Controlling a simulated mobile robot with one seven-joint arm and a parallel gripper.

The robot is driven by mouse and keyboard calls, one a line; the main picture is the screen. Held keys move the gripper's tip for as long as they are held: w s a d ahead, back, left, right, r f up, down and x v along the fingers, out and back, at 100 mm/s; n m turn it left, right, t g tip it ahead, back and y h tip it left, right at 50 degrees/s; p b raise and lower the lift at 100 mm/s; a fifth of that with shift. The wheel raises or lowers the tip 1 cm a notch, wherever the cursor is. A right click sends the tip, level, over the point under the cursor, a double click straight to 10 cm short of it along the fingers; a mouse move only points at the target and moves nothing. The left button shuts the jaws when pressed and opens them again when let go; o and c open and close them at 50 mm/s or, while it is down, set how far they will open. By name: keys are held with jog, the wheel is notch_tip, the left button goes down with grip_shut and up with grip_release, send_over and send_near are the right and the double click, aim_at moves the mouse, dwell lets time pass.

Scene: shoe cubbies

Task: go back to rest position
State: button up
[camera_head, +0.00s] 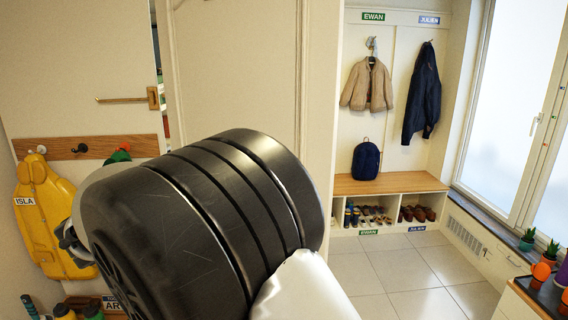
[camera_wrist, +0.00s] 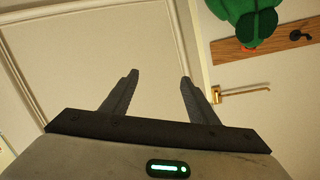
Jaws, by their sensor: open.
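My gripper (camera_wrist: 158,80) shows in the wrist view with its two dark fingers spread apart. It is open, with nothing between the fingers. Behind it is a pale panelled door or wall. In the head view, my own black and white arm fills the lower middle and hides much of the scene. The gripper's fingers cannot be made out in that view.
A wooden hook rail (camera_head: 90,147) carries a yellow bag (camera_head: 45,215) at left. A green item (camera_wrist: 245,20) hangs near a door handle (camera_wrist: 245,92). The bench (camera_head: 390,183) holds a navy backpack (camera_head: 366,160), with shoes beneath. Tiled floor (camera_head: 415,270) is clear at right. Potted plants (camera_head: 542,268) stand far right.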

jog(key=w+d+r+n+y+p, duration=0.1)
jog(key=w+d+r+n+y, duration=0.2)
jog(key=d+r, duration=0.65)
jog(key=s+d+r+n+g+y+p, duration=0.25)
jog(key=s+d+y, duration=0.2)
jog(key=d, duration=0.35)
jog(key=s+d+f+g+h, duration=0.3)
jog(key=s+d+f, duration=0.3)
jog(key=s+d, duration=0.6)
jog(key=s+d+f+g+h+p, duration=0.1)
jog(key=s+d+f+g+h, duration=0.2)
jog(key=s+d, duration=1)
notch_tip(320, 180, down, 3)
jog(key=s+g, duration=0.2)
jog(key=shift+s+d+h, duration=0.2)
jog(key=shift+s+h, duration=0.15)
jog(key=shift+c, duration=0.2)
